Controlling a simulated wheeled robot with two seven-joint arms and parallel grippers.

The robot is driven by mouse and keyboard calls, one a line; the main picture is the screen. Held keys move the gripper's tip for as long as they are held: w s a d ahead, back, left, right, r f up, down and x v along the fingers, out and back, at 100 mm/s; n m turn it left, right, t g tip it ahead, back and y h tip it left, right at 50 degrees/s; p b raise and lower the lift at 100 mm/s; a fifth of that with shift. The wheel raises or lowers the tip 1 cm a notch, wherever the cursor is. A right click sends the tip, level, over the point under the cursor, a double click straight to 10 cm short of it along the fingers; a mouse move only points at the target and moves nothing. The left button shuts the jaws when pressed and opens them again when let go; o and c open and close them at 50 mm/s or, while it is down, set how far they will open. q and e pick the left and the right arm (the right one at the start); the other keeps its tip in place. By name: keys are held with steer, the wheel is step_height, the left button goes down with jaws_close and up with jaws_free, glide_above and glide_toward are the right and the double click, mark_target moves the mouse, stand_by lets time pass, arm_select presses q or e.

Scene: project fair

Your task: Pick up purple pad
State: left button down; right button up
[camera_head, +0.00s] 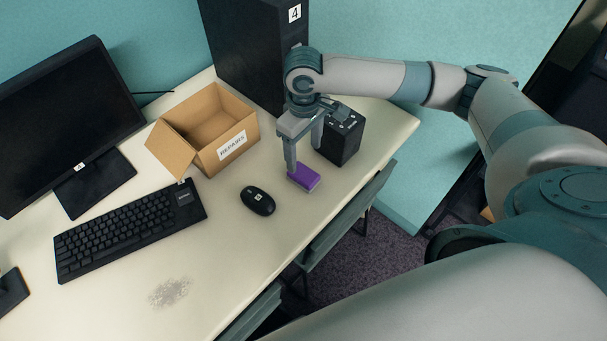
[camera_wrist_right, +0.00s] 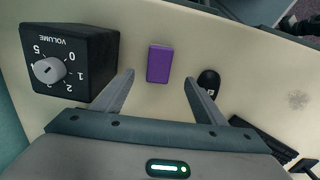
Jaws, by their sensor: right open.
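The purple pad (camera_head: 304,178) is a small flat block lying on the pale desk (camera_head: 300,225), between the mouse and the black speaker box. My right gripper (camera_head: 304,160) is above the desk close to the pad, fingers pointing down. In the right wrist view the pad (camera_wrist_right: 159,64) lies beyond and between the two spread fingertips (camera_wrist_right: 158,78), apart from both as far as I can tell. The right gripper is open and empty. In the head view one finger partly overlaps the pad's edge. My left gripper is not in view.
The black speaker box (camera_head: 342,135) with a volume knob (camera_wrist_right: 50,70) stands close beside the right gripper. A mouse (camera_head: 257,200), keyboard (camera_head: 130,229), monitor (camera_head: 62,120), open cardboard box (camera_head: 203,130) and tall black case (camera_head: 250,50) also stand on the desk. A grey smudge (camera_head: 170,292) marks the bare front area.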

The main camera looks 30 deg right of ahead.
glide_above(304, 173)
steer(key=f, duration=0.4)
steer(key=shift+s+a+f, duration=0.15)
steer(key=shift+s+f, duration=0.05)
steer(key=shift+f, duration=0.15)
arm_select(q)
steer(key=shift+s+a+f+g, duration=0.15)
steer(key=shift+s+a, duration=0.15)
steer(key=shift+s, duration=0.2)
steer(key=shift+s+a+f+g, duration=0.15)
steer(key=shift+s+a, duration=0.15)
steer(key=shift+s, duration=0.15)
